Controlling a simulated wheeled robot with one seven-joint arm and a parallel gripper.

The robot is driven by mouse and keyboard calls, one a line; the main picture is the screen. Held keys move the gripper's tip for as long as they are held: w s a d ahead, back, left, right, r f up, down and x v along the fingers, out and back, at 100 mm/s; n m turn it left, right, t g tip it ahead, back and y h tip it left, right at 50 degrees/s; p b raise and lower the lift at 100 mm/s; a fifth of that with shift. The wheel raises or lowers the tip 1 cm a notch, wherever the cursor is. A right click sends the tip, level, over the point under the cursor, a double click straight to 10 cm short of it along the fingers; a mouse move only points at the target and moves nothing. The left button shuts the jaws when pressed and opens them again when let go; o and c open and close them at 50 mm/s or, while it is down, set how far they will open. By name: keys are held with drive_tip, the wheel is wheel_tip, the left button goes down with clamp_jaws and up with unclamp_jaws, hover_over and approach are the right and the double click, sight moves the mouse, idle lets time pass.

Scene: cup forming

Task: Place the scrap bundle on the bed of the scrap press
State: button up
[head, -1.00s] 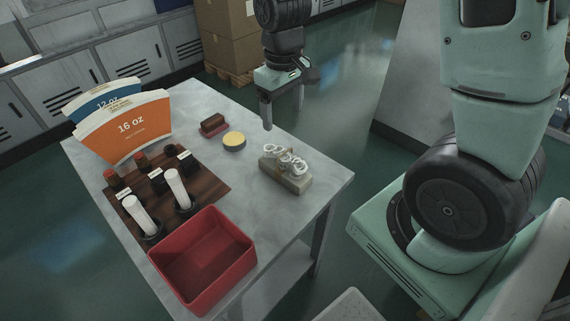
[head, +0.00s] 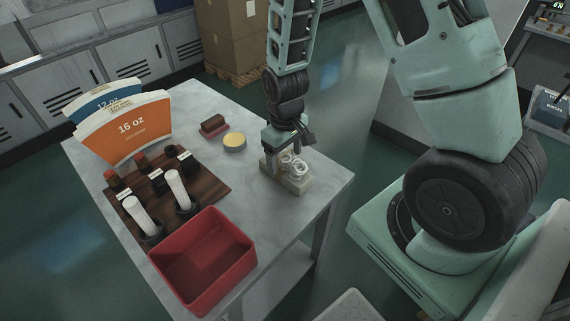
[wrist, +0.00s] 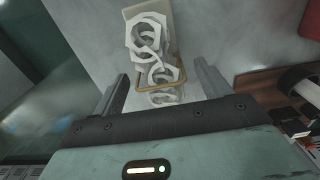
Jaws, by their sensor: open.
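The scrap bundle (head: 297,168), a beige block topped with white paper rings, lies near the right edge of the table. It also shows in the wrist view (wrist: 150,38), with a tan band around it. My gripper (head: 283,158) is low over the bundle, pointing down. In the wrist view its fingers (wrist: 160,72) are apart on either side of the bundle's near end, with gaps between fingers and bundle. I cannot tell how deep the fingertips reach. I cannot make out the scrap press for certain; a grey-blue labelled unit (head: 552,106) stands at the far right.
The grey table (head: 255,195) also holds a red bin (head: 205,262), a dark wooden board (head: 208,183) with white rolls, a yellow-topped tin (head: 234,141), a brown block with a red base (head: 213,124) and cup-blank fans (head: 125,130). Free tabletop surrounds the bundle.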

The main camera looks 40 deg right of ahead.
sight(285, 168)
drive_tip(key=shift+f, duration=0.2)
drive_tip(key=c, duration=1.2)
drive_tip(key=shift+c, duration=0.2)
drive_tip(key=shift+r, duration=0.1)
wheel_tip(285, 168, up, 10)
